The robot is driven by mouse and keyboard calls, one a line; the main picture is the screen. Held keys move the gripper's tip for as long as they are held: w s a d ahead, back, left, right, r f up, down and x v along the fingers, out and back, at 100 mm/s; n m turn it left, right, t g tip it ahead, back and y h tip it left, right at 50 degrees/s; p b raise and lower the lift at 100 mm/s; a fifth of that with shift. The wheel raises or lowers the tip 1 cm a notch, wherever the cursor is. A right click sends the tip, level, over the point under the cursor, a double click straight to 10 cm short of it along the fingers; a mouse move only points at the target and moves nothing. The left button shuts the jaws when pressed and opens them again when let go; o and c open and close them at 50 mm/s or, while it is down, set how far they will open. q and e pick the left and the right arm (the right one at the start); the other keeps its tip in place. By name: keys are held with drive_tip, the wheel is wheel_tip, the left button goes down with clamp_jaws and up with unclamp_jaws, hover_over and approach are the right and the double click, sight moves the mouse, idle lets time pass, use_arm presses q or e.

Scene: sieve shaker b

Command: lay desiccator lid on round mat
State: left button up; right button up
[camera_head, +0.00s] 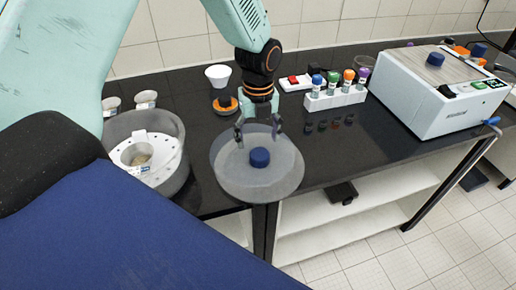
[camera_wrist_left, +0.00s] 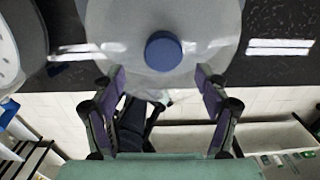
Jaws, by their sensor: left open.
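The desiccator lid (camera_head: 230,183) is a translucent grey disc with a blue knob (camera_head: 259,158). It lies level near the front edge of the black bench. In the left wrist view the lid (camera_wrist_left: 120,35) fills the top middle, with its knob (camera_wrist_left: 163,52) showing whole. My left gripper (camera_head: 259,133) points down over the lid. It is open, its fingers apart and clear of the knob, and it also shows in the left wrist view (camera_wrist_left: 158,84). I cannot make out a separate round mat; whether one is under the lid is hidden. My right gripper is not in view.
The glass desiccator bowl (camera_head: 177,168) with a white perforated plate (camera_head: 120,156) stands left of the lid. A white rack (camera_head: 335,100) with coloured-capped vials, a white cup (camera_head: 218,75) and an orange-black round item (camera_head: 224,105) stand behind. A white machine (camera_head: 425,95) is at right.

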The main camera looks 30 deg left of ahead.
sight(259, 154)
use_arm(q)
wheel_tip(259, 154, up, 6)
drive_tip(key=shift+f, duration=0.1)
drive_tip(key=shift+d, duration=0.15)
idle(0.4)
